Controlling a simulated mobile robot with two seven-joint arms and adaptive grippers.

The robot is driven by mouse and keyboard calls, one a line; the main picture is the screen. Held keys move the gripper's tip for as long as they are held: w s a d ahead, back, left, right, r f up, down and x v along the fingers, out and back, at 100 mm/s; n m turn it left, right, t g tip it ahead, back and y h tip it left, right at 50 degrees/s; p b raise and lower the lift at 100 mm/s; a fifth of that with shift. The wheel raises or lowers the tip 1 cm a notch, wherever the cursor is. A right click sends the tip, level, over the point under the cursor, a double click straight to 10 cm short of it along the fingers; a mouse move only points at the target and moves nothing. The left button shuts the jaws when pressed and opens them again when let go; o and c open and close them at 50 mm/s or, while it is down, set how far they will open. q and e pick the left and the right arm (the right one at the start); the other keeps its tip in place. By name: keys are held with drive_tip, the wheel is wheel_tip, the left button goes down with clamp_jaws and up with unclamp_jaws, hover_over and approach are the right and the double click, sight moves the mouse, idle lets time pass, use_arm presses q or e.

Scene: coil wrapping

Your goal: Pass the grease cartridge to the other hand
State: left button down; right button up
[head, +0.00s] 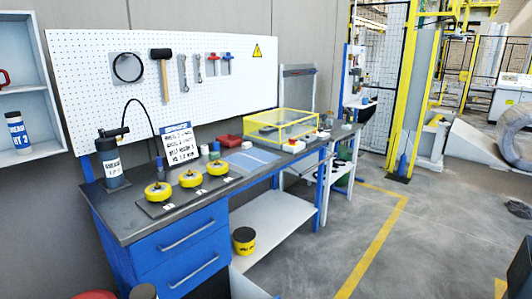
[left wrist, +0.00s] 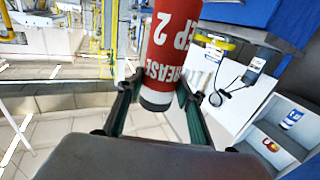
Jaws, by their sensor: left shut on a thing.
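The grease cartridge (left wrist: 168,60) is a red cylinder with white lettering reading GREASE and EP 2 and a dark end. In the left wrist view it is tilted, and its upper part runs out of the frame. My left gripper (left wrist: 157,96) is shut on it, with one finger on each side. I do not make out either gripper in the head view. My right gripper shows in neither view.
The workbench (head: 120,225) holds a grease pump (head: 112,165), several yellow wheels (head: 190,177) and a yellow-framed clear box (head: 282,124). A wall shelf (head: 40,152) holds a blue-and-white cartridge (head: 17,132). Floor at right is open.

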use_arm(q)
drive_tip(key=shift+w+d+r+n+t+y, duration=0.15)
drive_tip(key=shift+d+r+n+y, duration=0.15)
drive_tip(key=shift+n+y, duration=0.4)
drive_tip(key=shift+w+d+r+n+t+y, duration=0.1)
drive_tip(key=shift+w+d+r+n+y, duration=0.2)
drive_tip(key=shift+y, duration=0.65)
drive_tip(key=shift+w+d+r+n+t+y, duration=0.1)
drive_tip(key=shift+d+r+n+y, duration=0.2)
drive_tip(key=shift+n+y, duration=0.45)
